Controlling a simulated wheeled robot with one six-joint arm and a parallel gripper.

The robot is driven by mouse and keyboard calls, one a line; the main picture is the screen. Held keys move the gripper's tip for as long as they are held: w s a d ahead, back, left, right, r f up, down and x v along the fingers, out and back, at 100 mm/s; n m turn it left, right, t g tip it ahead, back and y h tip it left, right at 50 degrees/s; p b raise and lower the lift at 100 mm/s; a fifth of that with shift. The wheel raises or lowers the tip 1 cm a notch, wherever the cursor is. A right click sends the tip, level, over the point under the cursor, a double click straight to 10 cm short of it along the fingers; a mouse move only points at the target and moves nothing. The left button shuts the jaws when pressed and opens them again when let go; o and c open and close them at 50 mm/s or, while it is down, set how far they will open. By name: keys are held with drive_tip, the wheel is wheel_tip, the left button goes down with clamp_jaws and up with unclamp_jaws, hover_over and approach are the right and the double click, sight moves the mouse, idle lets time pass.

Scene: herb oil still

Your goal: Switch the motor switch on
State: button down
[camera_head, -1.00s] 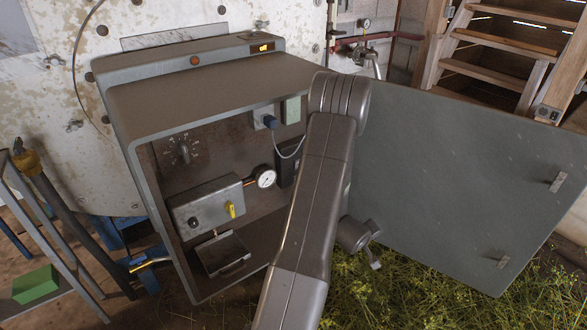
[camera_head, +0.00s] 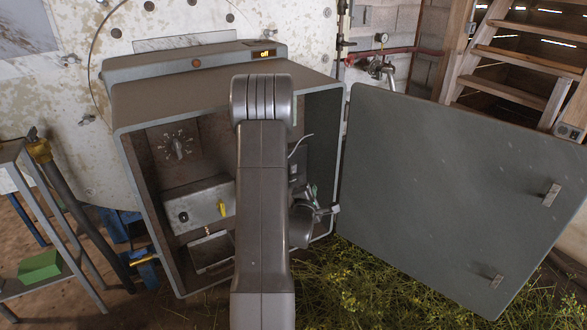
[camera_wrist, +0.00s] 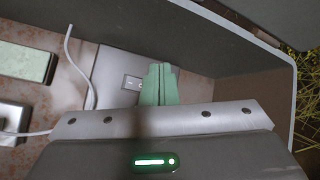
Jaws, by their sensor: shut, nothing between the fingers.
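In the wrist view a small rocker switch (camera_wrist: 131,84) sits on a light grey box inside the cabinet. I cannot read a label that names it as the motor switch. My gripper (camera_wrist: 160,68) has its green fingers shut and empty, just right of the rocker in the picture and partly over its edge. Whether they touch it I cannot tell.
The cabinet (camera_head: 190,97) stands open, its door (camera_head: 450,190) swung right. Inside are a dial knob (camera_head: 178,148) and a grey box with a yellow lever (camera_head: 222,208). A loose white cable (camera_wrist: 80,65) hangs left of the switch. Cut herbs (camera_head: 350,280) lie below.

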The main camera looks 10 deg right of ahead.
drive_tip(key=shift+w+a+r+p, duration=0.15)
drive_tip(key=shift+w+a+p, duration=0.4)
drive_tip(key=shift+w, duration=0.8)
drive_tip(key=shift+w+a+r+p, duration=0.2)
drive_tip(key=shift+w+a+p, duration=0.25)
drive_tip(key=shift+w, duration=0.95)
drive_tip(key=shift+w+a+r+p, duration=0.15)
drive_tip(key=shift+w+a+p, duration=0.4)
drive_tip(key=shift+w, duration=0.8)
drive_tip(key=shift+w, duration=0.1)
drive_tip(key=shift+w+a+r, duration=0.1)
drive_tip(key=shift+w, duration=0.2)
drive_tip(key=shift+w, duration=0.25)
drive_tip(key=shift+s, duration=0.15)
drive_tip(key=shift+s+d, duration=0.2)
drive_tip(key=shift+s, duration=0.35)
drive_tip(key=shift+b, duration=0.3)
